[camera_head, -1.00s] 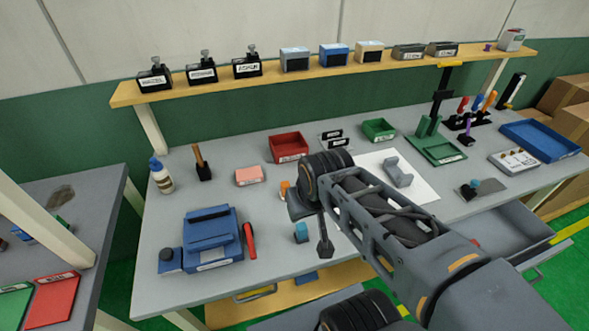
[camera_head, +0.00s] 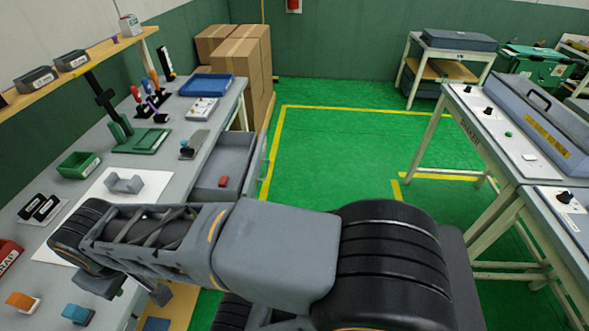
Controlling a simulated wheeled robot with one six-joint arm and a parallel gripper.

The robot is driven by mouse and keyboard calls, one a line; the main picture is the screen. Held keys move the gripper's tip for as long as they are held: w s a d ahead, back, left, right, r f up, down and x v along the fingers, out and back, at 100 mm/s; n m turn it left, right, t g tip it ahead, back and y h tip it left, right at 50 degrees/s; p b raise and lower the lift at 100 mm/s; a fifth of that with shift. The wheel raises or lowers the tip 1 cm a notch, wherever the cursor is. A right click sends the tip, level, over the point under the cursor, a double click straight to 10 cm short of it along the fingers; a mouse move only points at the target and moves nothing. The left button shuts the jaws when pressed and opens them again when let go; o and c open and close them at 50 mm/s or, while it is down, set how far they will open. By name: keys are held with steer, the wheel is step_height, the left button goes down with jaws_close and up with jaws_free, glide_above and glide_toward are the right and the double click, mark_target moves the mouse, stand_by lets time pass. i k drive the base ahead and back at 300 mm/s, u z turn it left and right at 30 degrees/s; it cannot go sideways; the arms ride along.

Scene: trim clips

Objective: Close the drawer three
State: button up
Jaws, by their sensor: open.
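The drawer (camera_head: 237,150) is grey and stands pulled out from the right part of the workbench's front. A small red block (camera_head: 223,181) lies inside it. My arm crosses the lower part of the view and hides the near end of the drawer front. My gripper (camera_head: 157,292) is partly visible at the lower left, below my forearm. It is open and holds nothing that I can see. It is apart from the drawer, to the left of it and nearer to me. I cannot read a number on the drawer.
The workbench (camera_head: 168,168) carries a green bin (camera_head: 78,165), a white sheet with a grey bracket (camera_head: 124,183), a green stand (camera_head: 140,139) and a blue tray (camera_head: 206,85). Cardboard boxes (camera_head: 240,62) stand behind it. Green floor (camera_head: 330,150) lies clear between it and another bench (camera_head: 485,130).

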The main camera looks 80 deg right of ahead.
mark_target(239, 156)
steer(key=z, duration=0.25)
steer(key=k, duration=0.75)
steer(key=z, duration=1.3)
steer(key=i, duration=0.6)
steer(key=z, duration=0.35)
steer(key=k, duration=0.35)
steer(key=u, duration=0.75)
steer(key=i, duration=0.85)
steer(key=z, duration=0.6)
